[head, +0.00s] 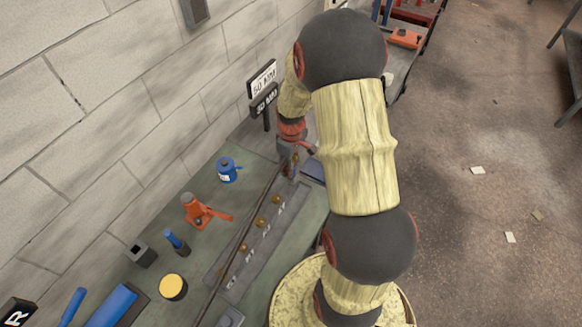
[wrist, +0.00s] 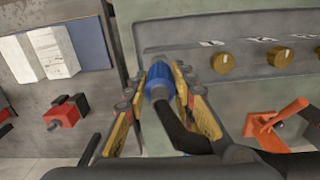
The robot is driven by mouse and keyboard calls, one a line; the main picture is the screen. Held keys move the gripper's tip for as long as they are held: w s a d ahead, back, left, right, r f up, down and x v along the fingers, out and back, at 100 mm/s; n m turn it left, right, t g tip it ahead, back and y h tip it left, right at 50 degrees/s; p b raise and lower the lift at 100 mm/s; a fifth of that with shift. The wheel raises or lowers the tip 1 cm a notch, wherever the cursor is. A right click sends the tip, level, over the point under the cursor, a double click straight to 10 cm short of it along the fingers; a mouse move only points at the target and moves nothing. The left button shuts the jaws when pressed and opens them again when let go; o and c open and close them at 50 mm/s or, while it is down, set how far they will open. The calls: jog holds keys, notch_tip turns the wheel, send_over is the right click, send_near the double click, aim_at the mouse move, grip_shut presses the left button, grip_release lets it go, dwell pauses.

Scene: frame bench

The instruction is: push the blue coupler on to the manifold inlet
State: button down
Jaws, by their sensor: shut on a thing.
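In the wrist view my gripper (wrist: 162,74) is shut on the blue coupler (wrist: 159,86), which sits between the two yellow-and-dark fingers. A black hose (wrist: 178,125) runs from the coupler towards the lower right. The grey manifold (wrist: 300,42) with brass knobs is just beyond and to the right of the fingertips. In the head view my gripper (head: 289,160) is at the far end of the manifold (head: 237,285), partly hidden by my arm. The coupler cannot be made out there. I cannot make out the inlet, nor whether the coupler touches the manifold.
On the bench left of the manifold stand an orange jack-like tool (head: 196,210), a blue can (head: 227,170), a small blue bottle-like item (head: 176,243) and a yellow-topped tin (head: 173,287). A sign (head: 263,98) stands by the block wall. A red clamp-like item (wrist: 64,113) is at left in the wrist view.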

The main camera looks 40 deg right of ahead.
jog(key=shift+f+b, duration=0.8)
jog(key=shift+f, duration=0.65)
jog(key=c, duration=1.4)
grip_release()
notch_tip(320, 180, up, 12)
jog(key=shift+r, duration=0.1)
